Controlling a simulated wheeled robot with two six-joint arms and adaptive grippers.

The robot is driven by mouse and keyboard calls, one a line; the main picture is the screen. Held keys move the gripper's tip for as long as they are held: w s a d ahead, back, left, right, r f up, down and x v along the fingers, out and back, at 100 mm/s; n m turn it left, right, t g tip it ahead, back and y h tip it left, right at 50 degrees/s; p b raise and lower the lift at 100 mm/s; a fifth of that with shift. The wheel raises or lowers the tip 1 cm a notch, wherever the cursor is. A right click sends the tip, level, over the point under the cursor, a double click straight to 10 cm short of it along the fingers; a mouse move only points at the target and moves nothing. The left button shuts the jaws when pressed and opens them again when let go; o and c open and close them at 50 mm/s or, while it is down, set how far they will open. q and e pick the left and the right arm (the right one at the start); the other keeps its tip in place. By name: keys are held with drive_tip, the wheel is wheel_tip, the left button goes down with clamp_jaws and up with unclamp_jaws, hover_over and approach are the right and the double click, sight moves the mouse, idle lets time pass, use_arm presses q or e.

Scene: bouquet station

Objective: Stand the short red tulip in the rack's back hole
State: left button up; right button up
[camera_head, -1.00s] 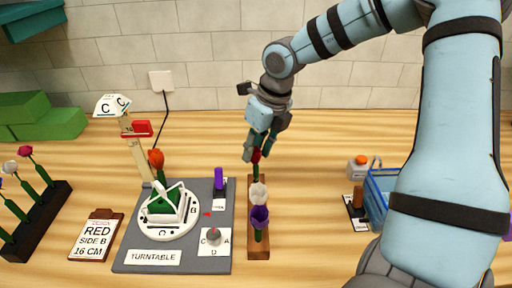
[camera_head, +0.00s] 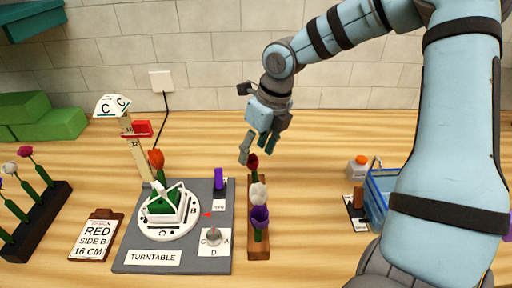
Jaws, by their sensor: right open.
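The short dark red tulip (camera_head: 253,160) stands in the back of the narrow wooden rack (camera_head: 259,252). A white flower (camera_head: 258,192) and a purple tulip (camera_head: 260,215) stand in front of it in the same rack. My right gripper (camera_head: 256,150) is open around or just above the red tulip's bloom, with one finger to its left and the other behind or to its right. I cannot tell whether a finger still touches it. The tulip's lower stem and the back hole are mostly hidden by the white flower. My left gripper is not in view.
A turntable (camera_head: 168,217) with an orange-red tulip (camera_head: 156,158) on it stands left of the rack. A dark rack (camera_head: 38,222) with several flowers is at far left, beside a card reading RED SIDE B 16 CM (camera_head: 96,237). A blue basket (camera_head: 378,200) stands right.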

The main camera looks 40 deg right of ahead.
drive_tip(key=p+v, duration=0.3)
drive_tip(key=v, duration=0.3)
drive_tip(key=shift+r, duration=0.25)
idle(0.6)
drive_tip(key=shift+s, duration=0.1)
drive_tip(key=o, duration=0.6)
